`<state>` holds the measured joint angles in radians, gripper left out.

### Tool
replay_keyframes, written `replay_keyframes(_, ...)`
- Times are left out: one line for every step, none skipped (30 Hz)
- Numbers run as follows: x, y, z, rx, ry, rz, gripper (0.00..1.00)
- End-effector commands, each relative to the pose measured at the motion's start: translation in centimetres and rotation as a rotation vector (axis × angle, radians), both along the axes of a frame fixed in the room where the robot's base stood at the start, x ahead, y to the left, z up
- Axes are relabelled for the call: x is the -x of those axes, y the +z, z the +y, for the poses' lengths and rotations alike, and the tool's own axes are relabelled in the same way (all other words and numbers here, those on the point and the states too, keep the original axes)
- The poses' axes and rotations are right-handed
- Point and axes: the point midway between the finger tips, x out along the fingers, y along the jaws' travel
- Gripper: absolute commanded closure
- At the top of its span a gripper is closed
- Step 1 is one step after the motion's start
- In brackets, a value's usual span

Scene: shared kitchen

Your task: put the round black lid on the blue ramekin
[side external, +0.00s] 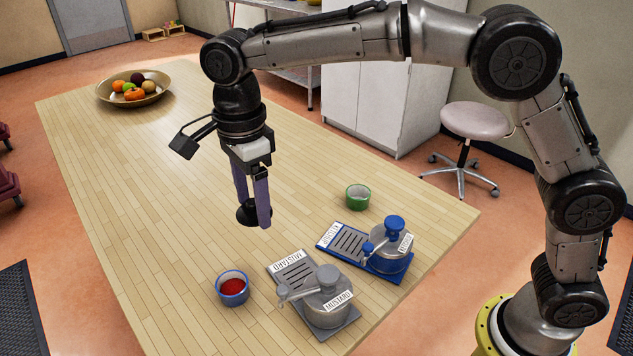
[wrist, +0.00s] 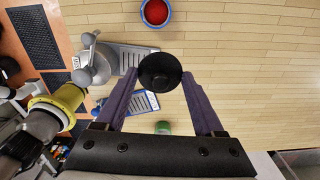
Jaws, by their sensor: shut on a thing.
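The round black lid (wrist: 160,72) is between my gripper's purple fingers, and it also shows in the side view (side external: 246,214). My gripper (side external: 257,217) is shut on the lid and holds it above the wooden table, pointing down. The blue ramekin (side external: 232,288) stands on the table, uncovered, with red contents. In the side view it is below and slightly left of the lid. In the wrist view the ramekin (wrist: 155,12) is at the top edge, apart from the lid.
A grey mustard dispenser (side external: 325,300) stands right of the ramekin. A blue dispenser (side external: 385,250) and a green ramekin (side external: 358,197) stand further right. A fruit bowl (side external: 134,84) is at the far left end. The wooden table (side external: 130,190) is clear on the left.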

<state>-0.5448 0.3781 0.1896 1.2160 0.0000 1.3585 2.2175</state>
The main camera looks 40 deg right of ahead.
Motion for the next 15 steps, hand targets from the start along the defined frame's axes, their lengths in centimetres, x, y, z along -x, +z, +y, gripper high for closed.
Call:
replay_keyframes(-0.3, -0.9, 2.0, 0.002, 0.033, 0.003, 0.81)
replay_keyframes(-0.3, -1.3, 2.9, 0.002, 0.048, 0.002, 0.81)
replay_keyframes(-0.4, -1.8, 3.9, 0.002, 0.065, 0.002, 0.81)
replay_keyframes(-0.3, -2.2, 4.6, 0.002, 0.076, 0.002, 0.81)
replay_keyframes(-0.3, -2.6, 5.2, 0.001, 0.086, 0.001, 0.81)
replay_keyframes(-0.1, -3.1, 5.7, 0.001, 0.097, 0.001, 0.81)
replay_keyframes(0.0, -3.4, 6.1, 0.001, 0.104, 0.001, 0.81)
replay_keyframes(0.2, -3.7, 6.3, 0.001, 0.109, 0.001, 0.81)
replay_keyframes(0.4, -4.1, 6.5, 0.001, 0.114, 0.000, 0.81)
replay_keyframes(0.5, -4.3, 6.7, 0.001, 0.118, 0.001, 0.81)
replay_keyframes(0.6, -4.4, 6.8, 0.001, 0.121, 0.001, 0.81)
replay_keyframes(0.7, -4.6, 6.9, 0.000, 0.123, 0.000, 0.81)
replay_keyframes(0.7, -4.7, 7.0, 0.000, 0.125, -0.001, 0.81)
replay_keyframes(0.7, -4.8, 7.0, 0.000, 0.125, -0.001, 0.81)
replay_keyframes(0.7, -5.0, 7.0, 0.000, 0.125, 0.000, 0.81)
